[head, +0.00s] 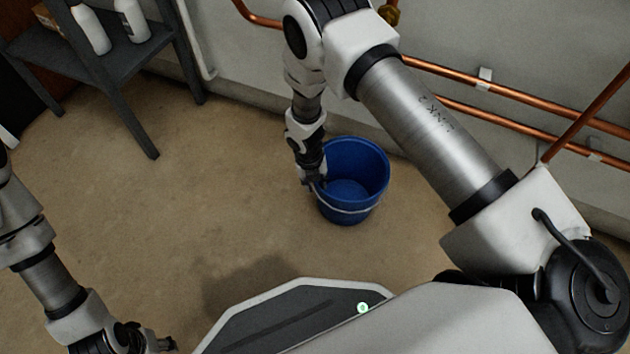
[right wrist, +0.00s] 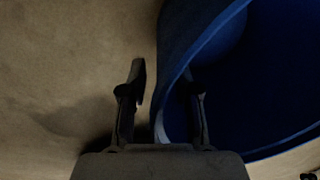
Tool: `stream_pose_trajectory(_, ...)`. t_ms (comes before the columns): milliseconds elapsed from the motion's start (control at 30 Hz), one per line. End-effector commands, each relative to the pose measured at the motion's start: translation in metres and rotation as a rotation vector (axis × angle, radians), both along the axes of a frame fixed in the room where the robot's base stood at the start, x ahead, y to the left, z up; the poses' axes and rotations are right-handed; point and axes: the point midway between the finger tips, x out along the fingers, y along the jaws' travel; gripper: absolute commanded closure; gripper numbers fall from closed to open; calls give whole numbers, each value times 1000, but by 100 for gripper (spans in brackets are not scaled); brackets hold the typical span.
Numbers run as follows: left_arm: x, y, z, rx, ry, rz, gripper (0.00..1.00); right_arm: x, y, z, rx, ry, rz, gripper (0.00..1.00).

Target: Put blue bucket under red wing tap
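The blue bucket (head: 362,165) stands upright on the floor near the wall, with a pale handle hanging across its front. My right gripper (head: 318,183) is at the bucket's left rim. In the right wrist view, the right gripper (right wrist: 165,92) is open, with one finger outside the bucket wall (right wrist: 178,50) and the other inside. A gap shows between the outer finger and the wall. My left gripper (head: 166,344) is low at the bottom left, away from the bucket; its opening is unclear. No red wing tap can be made out; my right arm hides part of the pipes.
Copper pipes (head: 520,92) run along the wall, with a brass fitting (head: 391,14) at the top beside my arm. A dark shelf (head: 122,62) with white bottles (head: 132,20) stands at the upper left. The floor (head: 170,210) left of the bucket is clear.

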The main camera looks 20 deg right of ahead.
Motion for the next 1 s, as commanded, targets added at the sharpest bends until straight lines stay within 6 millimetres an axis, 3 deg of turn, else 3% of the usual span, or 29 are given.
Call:
stream_pose_trajectory(167, 0, 0, 6, 0, 1, 0, 50, 0, 0, 10, 0, -1, -1, 69)
stream_pose_trajectory(400, -2, -1, 56, -1, 6, -9, 50, 2, 6, 71, -1, -2, 0, 69)
stream_pose_trajectory(600, -4, -2, 86, -1, 10, -14, 50, 3, 11, 113, 0, 0, 0, 69)
stream_pose_trajectory(733, -4, -2, 92, -1, 10, -14, 50, 3, 13, 123, 0, 0, 0, 69)
stream_pose_trajectory(1000, -4, -2, 90, -1, 10, -14, 50, 3, 13, 122, 0, 0, 0, 69)
